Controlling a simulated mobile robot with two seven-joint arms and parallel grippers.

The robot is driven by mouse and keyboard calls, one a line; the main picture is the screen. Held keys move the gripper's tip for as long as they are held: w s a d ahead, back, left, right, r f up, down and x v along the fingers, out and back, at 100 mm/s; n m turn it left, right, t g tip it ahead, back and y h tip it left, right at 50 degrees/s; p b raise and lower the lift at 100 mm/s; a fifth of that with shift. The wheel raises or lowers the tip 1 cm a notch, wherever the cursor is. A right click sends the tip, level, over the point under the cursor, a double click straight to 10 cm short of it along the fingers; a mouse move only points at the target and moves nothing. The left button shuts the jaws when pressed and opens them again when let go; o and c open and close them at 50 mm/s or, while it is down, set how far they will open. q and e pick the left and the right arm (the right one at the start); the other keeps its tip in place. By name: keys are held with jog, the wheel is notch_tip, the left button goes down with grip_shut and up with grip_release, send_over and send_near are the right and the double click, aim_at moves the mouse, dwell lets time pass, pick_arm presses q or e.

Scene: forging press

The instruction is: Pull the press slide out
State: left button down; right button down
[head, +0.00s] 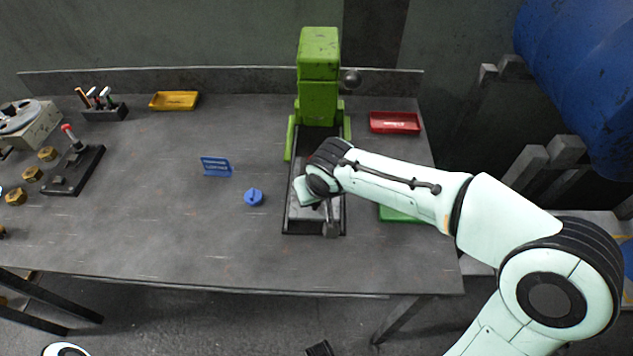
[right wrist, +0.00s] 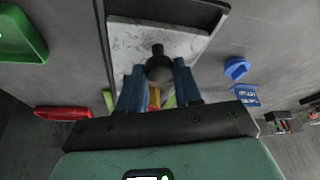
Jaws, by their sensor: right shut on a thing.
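The green press (head: 318,80) stands at the back of the table. Its slide, a light grey plate (head: 302,216) in a dark frame, lies in front of it. In the right wrist view the slide plate (right wrist: 190,43) is just past my fingertips. My right gripper (head: 327,208) is over the slide. In the right wrist view its blue fingers (right wrist: 159,70) are shut on a dark round-ended handle (right wrist: 158,54) at the slide. My wrist hides part of the slide in the head view.
A red tray (head: 395,122) and a green tray (head: 395,214) lie right of the press. A blue knob (head: 253,197) and a blue sign (head: 216,166) stand left of the slide. A yellow tray (head: 174,100) is farther left. The table's front middle is clear.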

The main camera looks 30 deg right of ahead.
jog(key=shift+s+a+f, duration=0.1)
jog(key=shift+s+a, duration=0.1)
jog(key=shift+s, duration=0.1)
jog(key=shift+s+a, duration=0.15)
jog(key=shift+s, duration=0.25)
jog(key=c, duration=0.8)
grip_release()
jog(key=shift+w, duration=0.15)
pick_arm(q)
jog(key=shift+w+d+f, duration=0.1)
jog(key=shift+w+f, duration=0.2)
jog(key=shift+w, duration=0.1)
jog(key=shift+s+r+p, duration=0.3)
jog(key=shift+r+p, duration=0.5)
pick_arm(e)
jog(key=v, duration=1.3)
jog(key=shift+a+r, duration=0.1)
jog(key=shift+r, duration=0.2)
